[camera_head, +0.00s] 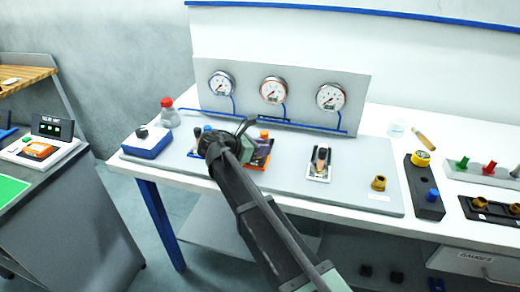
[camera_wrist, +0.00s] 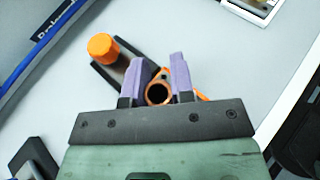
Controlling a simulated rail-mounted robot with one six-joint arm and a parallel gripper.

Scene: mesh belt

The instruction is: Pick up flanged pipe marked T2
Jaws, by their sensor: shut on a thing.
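In the wrist view, my gripper (camera_wrist: 162,75) has its two purple fingers closed on an orange-copper pipe (camera_wrist: 158,94), whose open round end faces the camera. No T2 mark is readable on it. In the head view, my arm reaches over the grey board and hides most of my gripper and the held pipe. An orange-capped piece (camera_wrist: 103,47) lies beside the left finger, apart from it; its orange top (camera_head: 264,134) also shows in the head view, just right of my wrist.
A framed plate with a dark pipe-like piece (camera_head: 321,160) sits to the right on the board. A brass fitting (camera_head: 378,184) stands further right. Gauges (camera_head: 273,91) rise behind. A blue-based box (camera_head: 147,141) and a red-capped bottle (camera_head: 170,112) stand at the left.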

